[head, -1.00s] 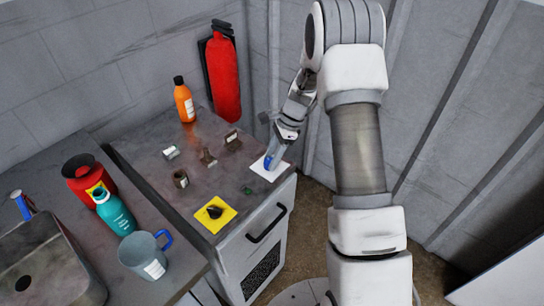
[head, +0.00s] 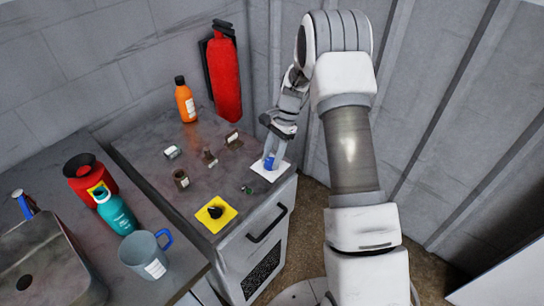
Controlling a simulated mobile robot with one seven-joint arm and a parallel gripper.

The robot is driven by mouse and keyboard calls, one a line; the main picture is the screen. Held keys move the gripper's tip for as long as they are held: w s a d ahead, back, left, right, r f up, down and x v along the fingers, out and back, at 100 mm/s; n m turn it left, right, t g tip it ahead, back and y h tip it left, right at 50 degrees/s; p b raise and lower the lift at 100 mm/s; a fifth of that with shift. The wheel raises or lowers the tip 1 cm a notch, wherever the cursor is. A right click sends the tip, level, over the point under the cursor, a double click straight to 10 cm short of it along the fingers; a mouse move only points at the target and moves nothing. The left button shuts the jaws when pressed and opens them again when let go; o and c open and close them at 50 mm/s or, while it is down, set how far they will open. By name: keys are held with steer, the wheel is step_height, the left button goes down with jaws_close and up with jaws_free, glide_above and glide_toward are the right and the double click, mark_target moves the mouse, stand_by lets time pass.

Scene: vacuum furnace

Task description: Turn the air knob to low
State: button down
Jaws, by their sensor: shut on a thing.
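A blue knob (head: 269,163) stands on a white plate (head: 280,174) at the right front corner of the furnace top. My gripper (head: 271,152) reaches down from above and is shut on the upper part of this knob, partly hiding it. A black knob (head: 215,212) sits on a yellow plate (head: 228,220) near the front left edge. No readable label shows which knob is for air, and the low mark cannot be made out.
Small dark fittings (head: 181,179) and a small green knob (head: 247,190) stand on the furnace top (head: 150,150). An orange bottle (head: 185,102) and a red extinguisher (head: 223,80) are behind. A teal bottle (head: 117,212) and grey mug (head: 145,255) stand on the left counter.

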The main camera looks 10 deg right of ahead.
steer(key=shift+c, duration=1.9)
jaws_free()
steer(key=v, duration=1.7)
steer(key=shift+r, duration=0.25)
